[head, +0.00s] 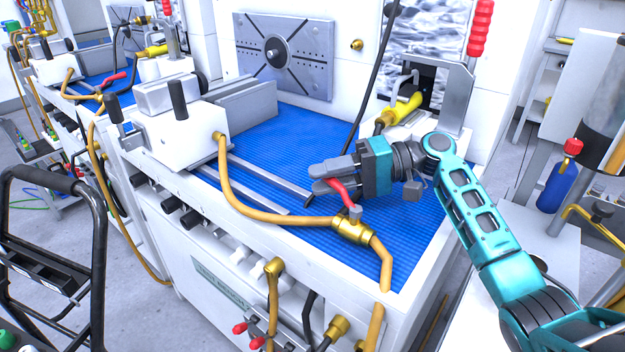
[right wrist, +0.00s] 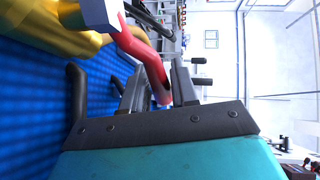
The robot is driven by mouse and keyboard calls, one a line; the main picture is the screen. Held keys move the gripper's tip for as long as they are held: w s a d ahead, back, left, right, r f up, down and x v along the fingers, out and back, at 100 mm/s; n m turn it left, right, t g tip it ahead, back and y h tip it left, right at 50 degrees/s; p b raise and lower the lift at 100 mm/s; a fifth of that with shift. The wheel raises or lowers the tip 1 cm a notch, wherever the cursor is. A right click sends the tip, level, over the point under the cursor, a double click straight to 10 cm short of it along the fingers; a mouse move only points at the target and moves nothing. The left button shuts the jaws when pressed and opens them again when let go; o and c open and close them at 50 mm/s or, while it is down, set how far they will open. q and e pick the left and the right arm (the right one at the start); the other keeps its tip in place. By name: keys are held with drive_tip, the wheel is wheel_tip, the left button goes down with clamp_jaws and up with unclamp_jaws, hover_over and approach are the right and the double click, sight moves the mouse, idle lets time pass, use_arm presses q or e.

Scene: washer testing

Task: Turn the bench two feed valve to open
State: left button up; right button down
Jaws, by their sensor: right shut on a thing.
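The feed valve is a brass body (head: 352,230) on a tan hose at the front edge of the near bench, with a red lever handle (head: 345,194). The lever slants up and left from the valve stem, not in line with the hose. My right gripper (head: 326,178) reaches in from the right and is shut on the lever's outer end. In the right wrist view the red lever (right wrist: 140,48) runs between the fingers (right wrist: 158,95), and the brass body (right wrist: 50,30) is at upper left. The fingertips partly hide the lever's end. My left gripper is not in view.
The bench has a blue ribbed mat (head: 290,145), a white vise-like fixture (head: 180,140) and a red-handled clamp (head: 479,30). Another similar bench (head: 95,85) is further left. A black cart frame (head: 100,240) stands at left.

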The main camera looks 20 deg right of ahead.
drive_tip(key=shift+s+a+n+g, duration=0.15)
drive_tip(key=shift+a+n+g, duration=0.3)
drive_tip(key=shift+n+g, duration=0.4)
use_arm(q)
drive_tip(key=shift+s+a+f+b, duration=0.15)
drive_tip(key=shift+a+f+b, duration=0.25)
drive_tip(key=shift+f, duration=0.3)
use_arm(e)
drive_tip(key=shift+s+a+n+g, duration=0.15)
drive_tip(key=shift+a+n+g, duration=0.15)
drive_tip(key=shift+g, duration=0.35)
drive_tip(key=shift+s+a+n+g, duration=0.15)
drive_tip(key=shift+n+g, duration=0.2)
drive_tip(key=shift+g, duration=0.25)
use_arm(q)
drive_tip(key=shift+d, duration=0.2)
use_arm(e)
drive_tip(key=c, duration=0.9)
unclamp_jaws()
drive_tip(key=shift+c, duration=0.2)
